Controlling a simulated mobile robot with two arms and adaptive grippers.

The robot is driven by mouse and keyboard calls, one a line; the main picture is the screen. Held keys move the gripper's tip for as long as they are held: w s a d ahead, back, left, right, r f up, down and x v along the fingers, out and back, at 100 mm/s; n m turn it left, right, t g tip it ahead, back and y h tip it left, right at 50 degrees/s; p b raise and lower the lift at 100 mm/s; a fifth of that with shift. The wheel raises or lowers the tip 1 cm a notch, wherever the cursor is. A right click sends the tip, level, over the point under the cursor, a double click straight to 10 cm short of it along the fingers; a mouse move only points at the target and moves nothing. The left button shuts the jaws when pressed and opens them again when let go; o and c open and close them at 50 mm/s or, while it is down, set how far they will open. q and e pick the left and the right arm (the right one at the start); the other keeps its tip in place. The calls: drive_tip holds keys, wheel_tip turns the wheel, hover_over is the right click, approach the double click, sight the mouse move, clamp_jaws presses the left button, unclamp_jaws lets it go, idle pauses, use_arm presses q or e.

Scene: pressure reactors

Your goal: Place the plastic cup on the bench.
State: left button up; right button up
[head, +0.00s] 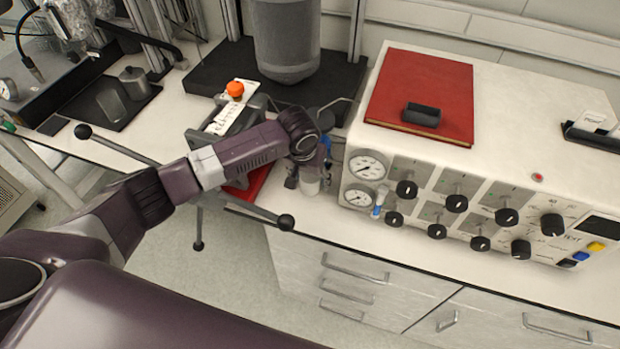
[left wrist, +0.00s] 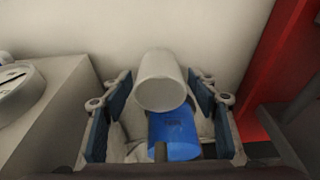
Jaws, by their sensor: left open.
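A whitish plastic cup (left wrist: 161,80) shows in the left wrist view between the two spread fingers of my left gripper (left wrist: 160,110), with visible gaps on both sides. In the head view the cup (head: 310,183) is a small pale shape at the bench's front edge, just below my left gripper (head: 309,175), partly hidden by it. I cannot tell from this whether the cup's base rests on the bench (head: 345,225). My left gripper is open around the cup. My right gripper is not in view.
A blue object (left wrist: 174,135) shows just below the cup. The white control box (head: 480,185) with gauges and knobs stands close on the right, bearing a red book (head: 425,85). A stirred reactor stand (head: 285,45) is behind. A lever bar with a black ball end (head: 285,222) sticks out in front.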

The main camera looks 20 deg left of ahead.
use_arm(q)
drive_tip(key=b+v, duration=0.1)
drive_tip(key=v, duration=1.1)
drive_tip(key=shift+r+b, duration=0.2)
drive_tip(key=shift+b, duration=0.1)
drive_tip(key=shift+d+f, duration=0.1)
